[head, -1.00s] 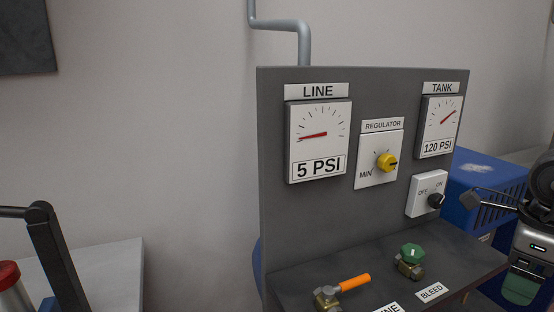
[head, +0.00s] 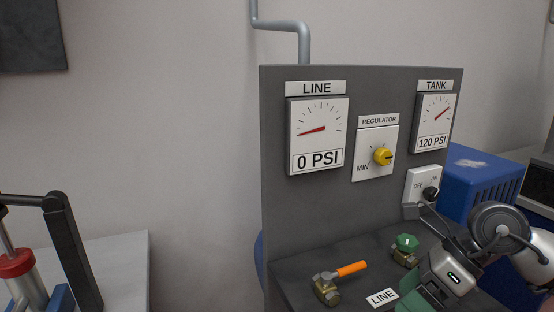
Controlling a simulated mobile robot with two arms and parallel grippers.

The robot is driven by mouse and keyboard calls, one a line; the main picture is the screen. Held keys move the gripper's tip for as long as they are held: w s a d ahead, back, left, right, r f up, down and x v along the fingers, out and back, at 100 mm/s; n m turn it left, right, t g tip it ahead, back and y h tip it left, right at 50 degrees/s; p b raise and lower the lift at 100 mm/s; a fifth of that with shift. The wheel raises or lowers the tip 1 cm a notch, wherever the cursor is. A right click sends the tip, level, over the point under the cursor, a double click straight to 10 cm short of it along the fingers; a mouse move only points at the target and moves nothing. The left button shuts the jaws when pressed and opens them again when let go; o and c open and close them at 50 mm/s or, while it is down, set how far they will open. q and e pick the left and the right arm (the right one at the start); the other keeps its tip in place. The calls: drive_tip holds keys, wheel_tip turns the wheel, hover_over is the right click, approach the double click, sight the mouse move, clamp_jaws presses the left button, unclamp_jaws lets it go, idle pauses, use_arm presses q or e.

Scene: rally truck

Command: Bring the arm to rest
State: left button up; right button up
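The grey panel (head: 325,215) carries the LINE gauge (head: 318,135), reading 0 PSI, and the TANK gauge (head: 434,120), reading 120 PSI. The yellow regulator knob (head: 382,156) sits between them, with the black OFF/ON knob (head: 431,194) below the TANK gauge. My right gripper (head: 412,211) is just below the OFF/ON plate, close to the panel. It shows edge-on, so its opening cannot be told, and I see nothing held. Its wrist hangs over the right of the shelf and hides the BLEED label. My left gripper is out of view.
On the shelf (head: 300,262) are an orange-handled valve (head: 350,269) and a green-handled valve (head: 405,243), near my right wrist. A blue box (head: 480,178) stands behind on the right. A light table (head: 118,265) with a red-topped device (head: 16,263) is at left.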

drive_tip(key=s+a+r+m+t+y, duration=0.1)
drive_tip(key=a+r+m+t+y, duration=0.15)
drive_tip(key=a+y, duration=0.4)
drive_tip(key=a+r+m+t+y, duration=0.1)
drive_tip(key=a+r+m+y, duration=0.1)
drive_tip(key=a+m+y, duration=0.35)
drive_tip(key=d+f+m+t+h, duration=0.35)
drive_tip(key=f+m+h, duration=0.2)
drive_tip(key=m, duration=0.45)
drive_tip(key=w+d+f+m+t+h, duration=0.1)
drive_tip(key=d+f+m+t+h, duration=0.2)
drive_tip(key=f+m+t+h, duration=0.55)
drive_tip(key=d+f+m+t+h, duration=0.1)
drive_tip(key=d+f+m+h, duration=0.2)
drive_tip(key=m, duration=1)
drive_tip(key=s+d+f+m+g+h, duration=0.1)
drive_tip(key=s+f+m+g, duration=0.2)
drive_tip(key=s+f+g, duration=0.55)
drive_tip(key=s+d+f+m+g+h, duration=0.1)
drive_tip(key=s+f+m+g, duration=0.35)
drive_tip(key=s, duration=0.65)
wheel_tip(320, 180, down, 26)
drive_tip(key=f+n+g, duration=0.1)
drive_tip(key=n+g, duration=0.1)
drive_tip(key=s+d+f, duration=0.2)
drive_tip(key=s+f, duration=1.4)
drive_tip(key=shift+s+d+f+g, duration=0.3)
drive_tip(key=shift+d+f+g, duration=0.05)
drive_tip(key=shift+d, duration=0.05)
